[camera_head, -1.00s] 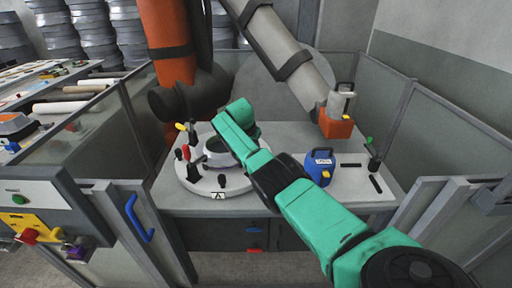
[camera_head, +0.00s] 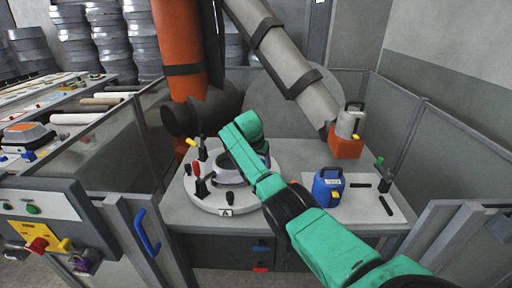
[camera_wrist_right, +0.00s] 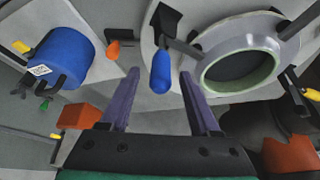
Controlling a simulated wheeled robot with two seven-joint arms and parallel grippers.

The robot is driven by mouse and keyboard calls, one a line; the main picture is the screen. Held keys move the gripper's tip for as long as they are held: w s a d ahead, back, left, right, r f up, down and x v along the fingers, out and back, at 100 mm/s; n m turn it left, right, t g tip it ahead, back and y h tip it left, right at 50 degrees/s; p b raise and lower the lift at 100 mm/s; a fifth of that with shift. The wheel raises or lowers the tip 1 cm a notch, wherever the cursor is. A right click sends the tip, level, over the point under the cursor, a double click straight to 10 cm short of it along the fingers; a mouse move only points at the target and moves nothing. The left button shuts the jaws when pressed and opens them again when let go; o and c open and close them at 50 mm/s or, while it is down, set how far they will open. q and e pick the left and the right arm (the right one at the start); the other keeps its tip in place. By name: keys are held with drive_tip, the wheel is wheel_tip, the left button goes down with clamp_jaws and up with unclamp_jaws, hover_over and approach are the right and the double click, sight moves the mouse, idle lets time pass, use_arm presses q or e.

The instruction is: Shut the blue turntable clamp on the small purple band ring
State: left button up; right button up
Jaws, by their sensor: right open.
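The ring (camera_head: 229,171), a round grey piece with a purple band low on its side, sits on the white turntable (camera_head: 215,205). In the right wrist view the ring (camera_wrist_right: 240,55) shows a pale green inner rim. The blue clamp handle (camera_wrist_right: 161,72) stands beside the ring on a black bracket, with a dark bar toward the ring's edge. My right gripper (camera_wrist_right: 159,78) is open, its two purple-grey fingers on either side of the blue handle; contact cannot be told. In the head view my green right forearm hides the blue clamp and part of the ring. My left gripper is out of view.
A blue canister (camera_head: 328,187) stands right of my arm. Grey panels enclose the cell.

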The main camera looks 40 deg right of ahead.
drive_tip(key=b+v, duration=0.2)
drive_tip(key=v, duration=0.9)
drive_tip(key=shift+r, duration=0.1)
